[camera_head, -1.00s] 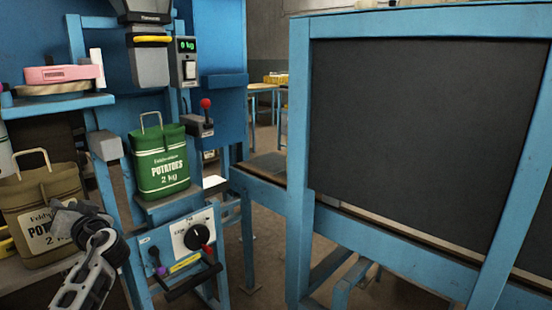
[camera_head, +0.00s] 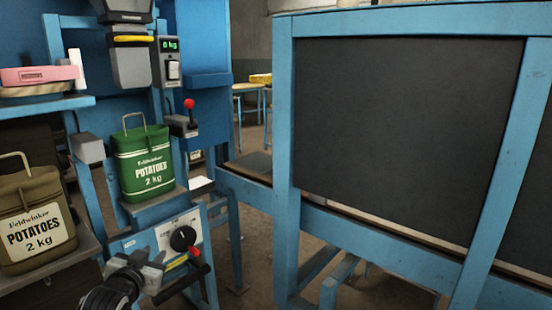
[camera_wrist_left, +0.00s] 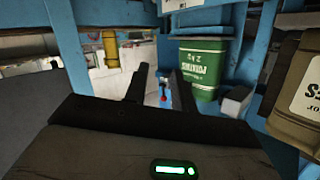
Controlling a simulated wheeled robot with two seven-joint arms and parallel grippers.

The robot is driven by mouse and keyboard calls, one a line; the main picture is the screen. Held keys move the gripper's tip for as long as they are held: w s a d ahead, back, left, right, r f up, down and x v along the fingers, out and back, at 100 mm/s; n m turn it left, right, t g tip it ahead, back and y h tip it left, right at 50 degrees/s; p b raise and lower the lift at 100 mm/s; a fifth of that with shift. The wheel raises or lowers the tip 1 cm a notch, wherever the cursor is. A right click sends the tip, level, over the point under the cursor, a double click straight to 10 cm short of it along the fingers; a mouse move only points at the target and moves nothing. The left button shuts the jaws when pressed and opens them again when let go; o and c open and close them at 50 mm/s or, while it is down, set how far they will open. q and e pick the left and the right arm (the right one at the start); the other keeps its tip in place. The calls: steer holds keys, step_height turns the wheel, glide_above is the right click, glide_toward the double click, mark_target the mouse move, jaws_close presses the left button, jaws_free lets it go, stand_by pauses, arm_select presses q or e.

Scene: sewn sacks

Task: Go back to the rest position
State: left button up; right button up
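My left gripper (camera_head: 148,266) is low in the head view, in front of the control panel of the blue station. In the left wrist view its two dark fingers (camera_wrist_left: 160,84) stand apart with nothing between them. A green potato sack (camera_head: 145,168) stands upright on a small ledge of the station, above and apart from the gripper. It shows upside down in the left wrist view (camera_wrist_left: 200,72). A tan potato sack (camera_head: 32,215) stands on a shelf at the left. My right gripper is in neither view.
The panel has a black dial (camera_head: 183,239) and a red-tipped lever (camera_head: 195,252) close to the gripper. Another red-knobbed lever (camera_head: 189,104) is higher up. The scale display (camera_head: 170,44) reads 0 kg. A blue-framed dark board (camera_head: 408,130) fills the right.

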arm_select(q)
steer(key=s+d+f+g+h, duration=0.1)
steer(key=s+d+f, duration=0.45)
steer(key=s, duration=0.35)
steer(key=s+d+f+g+h, duration=0.1)
steer(key=s+d+f+g, duration=0.1)
steer(key=s+d+f, duration=0.45)
steer(key=s+d+f+g+h, duration=0.1)
steer(key=s+d, duration=0.2)
steer(key=s, duration=1.3)
steer(key=shift+s+d+n+h, duration=0.2)
steer(key=shift+s+n+h, duration=0.1)
steer(key=shift+h, duration=0.1)
